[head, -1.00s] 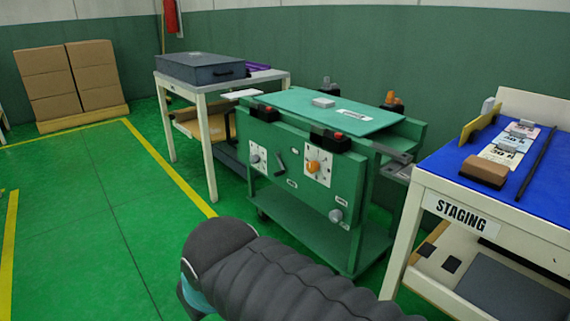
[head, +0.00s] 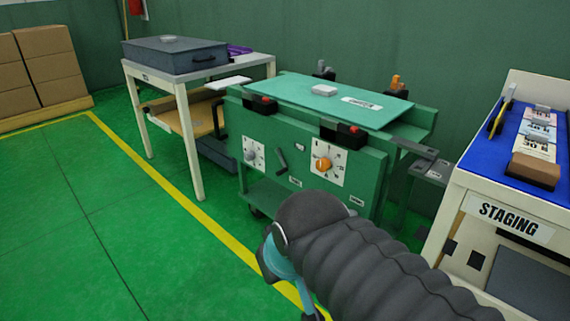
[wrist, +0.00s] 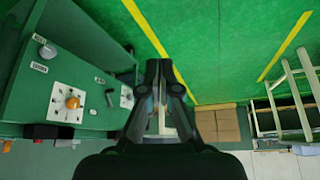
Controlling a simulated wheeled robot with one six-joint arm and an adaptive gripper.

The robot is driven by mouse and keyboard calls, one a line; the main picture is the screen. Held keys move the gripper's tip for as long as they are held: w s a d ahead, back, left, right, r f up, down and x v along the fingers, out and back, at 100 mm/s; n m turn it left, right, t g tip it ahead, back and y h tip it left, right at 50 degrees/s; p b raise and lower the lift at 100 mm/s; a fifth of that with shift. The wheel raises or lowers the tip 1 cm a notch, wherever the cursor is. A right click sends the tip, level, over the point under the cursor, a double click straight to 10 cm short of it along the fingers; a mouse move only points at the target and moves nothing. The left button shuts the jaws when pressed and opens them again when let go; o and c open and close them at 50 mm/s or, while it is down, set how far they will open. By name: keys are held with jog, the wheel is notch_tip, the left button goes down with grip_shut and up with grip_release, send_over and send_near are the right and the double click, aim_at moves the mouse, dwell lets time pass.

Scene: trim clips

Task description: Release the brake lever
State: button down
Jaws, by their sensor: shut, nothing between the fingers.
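A green cart (head: 230,135) stands ahead in the head view. Its front panel carries a short, dark, slanted lever (head: 281,160) between a pale dial with a grey knob (head: 253,154) and a white dial with an orange knob (head: 323,164). I cannot read which label names the brake. In the wrist view the dark lever (wrist: 109,97) is left of my gripper (wrist: 162,66), beyond the orange knob (wrist: 72,102). My gripper is shut and empty, apart from the panel.
A white staging table (head: 455,225) with a blue top stands close on the right. A white table (head: 195,80) with a grey case (head: 172,55) is at the left, with cardboard boxes (head: 55,68) beyond. Green floor (head: 95,215) is free at the left.

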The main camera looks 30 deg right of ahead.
jog(key=shift+w+r, duration=0.1)
jog(key=w+d+r+n+b, duration=0.1)
jog(key=w+d+r, duration=0.25)
jog(key=w, duration=0.55)
jog(key=w+d+r+g, duration=0.1)
jog(key=w+d+r, duration=0.2)
jog(key=w+r, duration=0.35)
jog(key=w+d+r+n+b, duration=0.1)
jog(key=w+d+r, duration=0.15)
jog(key=w, duration=0.75)
jog(key=w+d+f+n, duration=0.1)
jog(key=w+d+f, duration=0.2)
jog(key=w+d, duration=0.5)
jog(key=w+d+f+n+g+y, duration=0.1)
jog(key=w+d+f, duration=0.3)
jog(key=w+d, duration=0.5)
jog(key=shift+w+f+b, duration=0.3)
jog(key=shift+w+b, duration=0.05)
jog(key=b+x, duration=0.2)
jog(key=x, duration=0.8)
jog(key=b+x, duration=0.2)
jog(key=x, duration=0.8)
jog(key=shift+s+a+b, duration=0.2)
jog(key=shift+a+b, duration=0.05)
jog(key=shift+b, duration=0.05)
